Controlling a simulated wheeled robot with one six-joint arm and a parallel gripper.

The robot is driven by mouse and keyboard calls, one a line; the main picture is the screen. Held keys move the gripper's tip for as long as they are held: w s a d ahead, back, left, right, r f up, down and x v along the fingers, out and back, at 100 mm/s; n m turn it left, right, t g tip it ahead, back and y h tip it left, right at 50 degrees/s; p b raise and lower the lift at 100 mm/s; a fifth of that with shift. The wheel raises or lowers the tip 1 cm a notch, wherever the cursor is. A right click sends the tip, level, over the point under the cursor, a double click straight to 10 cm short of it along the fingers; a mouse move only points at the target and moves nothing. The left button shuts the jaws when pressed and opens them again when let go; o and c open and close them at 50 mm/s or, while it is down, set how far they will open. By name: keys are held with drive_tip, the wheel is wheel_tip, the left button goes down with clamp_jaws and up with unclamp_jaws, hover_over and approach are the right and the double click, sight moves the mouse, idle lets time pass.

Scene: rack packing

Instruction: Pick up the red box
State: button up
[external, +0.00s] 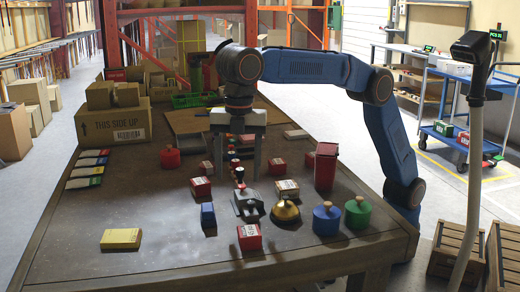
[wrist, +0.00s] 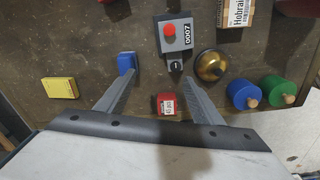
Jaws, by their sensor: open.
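Several red boxes with white labels are on the table. One red box (external: 249,237) lies near the front edge; it also appears in the wrist view as a small red box (wrist: 166,104), seen between my fingers, near their base. Others include a red box (external: 201,187) at the left, a red box (external: 277,167) further back and a tall red box (external: 326,168) at the right. Which one is meant, I cannot tell. My gripper (external: 238,172) is open and empty, pointing down above the table behind the front red box. The wrist view shows its fingers (wrist: 160,76) spread.
A grey red-button unit (wrist: 175,35), a blue block (external: 208,215), a yellow dome (external: 285,212), and blue (external: 326,220) and green (external: 357,213) knobbed cylinders stand nearby. A yellow box (external: 121,238) lies front left. Cartons (external: 115,124) stand back left. The left front tabletop is mostly clear.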

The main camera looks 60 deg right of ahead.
sight(249, 231)
drive_tip(key=s+a+f+n, duration=0.1)
drive_tip(key=s+a, duration=0.1)
drive_tip(key=s+a+f, duration=0.1)
drive_tip(key=s+a, duration=0.2)
drive_tip(key=s+a+f+n, duration=0.1)
drive_tip(key=s+a, duration=0.2)
drive_tip(key=shift+a+f+n, duration=0.15)
drive_tip(key=shift+f+n, duration=0.15)
drive_tip(key=shift+f, duration=3.65)
drive_tip(key=shift+c, duration=0.2)
drive_tip(key=c, duration=1.1)
drive_tip(key=shift+r, duration=0.15)
drive_tip(key=shift+c, duration=0.3)
wheel_tip(249, 231, up, 9)
drive_tip(key=shift+f, duration=0.2)
drive_tip(key=shift+r, duration=0.65)
